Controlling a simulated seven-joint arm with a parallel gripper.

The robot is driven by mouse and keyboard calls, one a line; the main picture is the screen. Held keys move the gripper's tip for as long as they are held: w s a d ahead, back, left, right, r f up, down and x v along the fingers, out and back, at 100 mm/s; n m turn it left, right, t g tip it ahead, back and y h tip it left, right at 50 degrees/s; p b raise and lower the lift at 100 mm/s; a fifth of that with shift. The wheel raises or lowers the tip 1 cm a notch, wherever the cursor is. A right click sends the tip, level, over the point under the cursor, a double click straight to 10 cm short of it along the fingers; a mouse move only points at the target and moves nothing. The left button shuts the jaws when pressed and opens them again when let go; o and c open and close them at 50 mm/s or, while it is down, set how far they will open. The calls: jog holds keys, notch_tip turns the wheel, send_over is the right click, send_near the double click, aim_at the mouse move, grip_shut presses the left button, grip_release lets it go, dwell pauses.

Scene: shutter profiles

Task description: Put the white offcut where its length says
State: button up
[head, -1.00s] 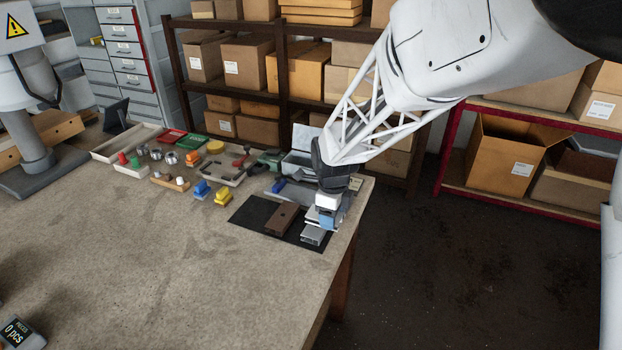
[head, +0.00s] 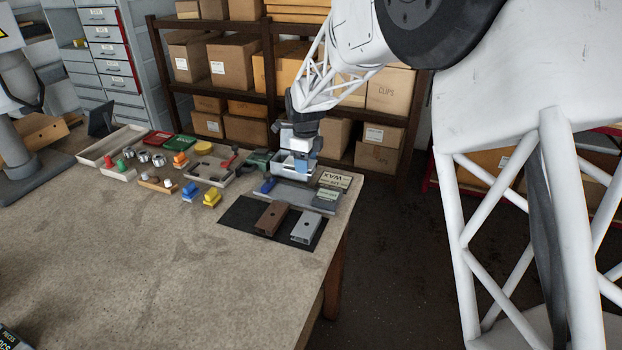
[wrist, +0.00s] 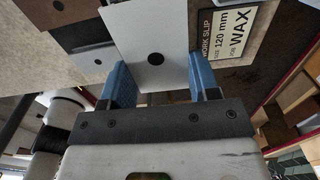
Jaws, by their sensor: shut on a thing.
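My gripper (wrist: 150,85) is shut on the white offcut (wrist: 150,35), a flat pale piece with a dark round hole, held between the blue fingers in the wrist view. In the head view my gripper (head: 304,160) hangs above the back right of the bench, behind the black mat; the offcut's outline is hard to tell there. A work slip (wrist: 236,45) reading "SIZE 120 mm, JOB WAX" lies beside the offcut in the wrist view. It also shows in the head view (head: 335,180). A grey plate (head: 290,193) with a blue block (head: 267,186) lies beneath and in front of the gripper.
A brown profile (head: 272,217) and a grey profile (head: 306,227) lie on the black mat (head: 241,213).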

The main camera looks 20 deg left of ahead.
jog(key=w+a+r, duration=0.3)
jog(key=w+a, duration=0.4)
jog(key=w, duration=0.3)
jog(key=shift+w, duration=0.35)
jog(key=shift+a, duration=0.1)
notch_tip(320, 180, down, 6)
jog(key=shift+f, duration=0.15)
dwell(0.8)
jog(key=o, duration=1.1)
jog(key=shift+r, duration=3.9)
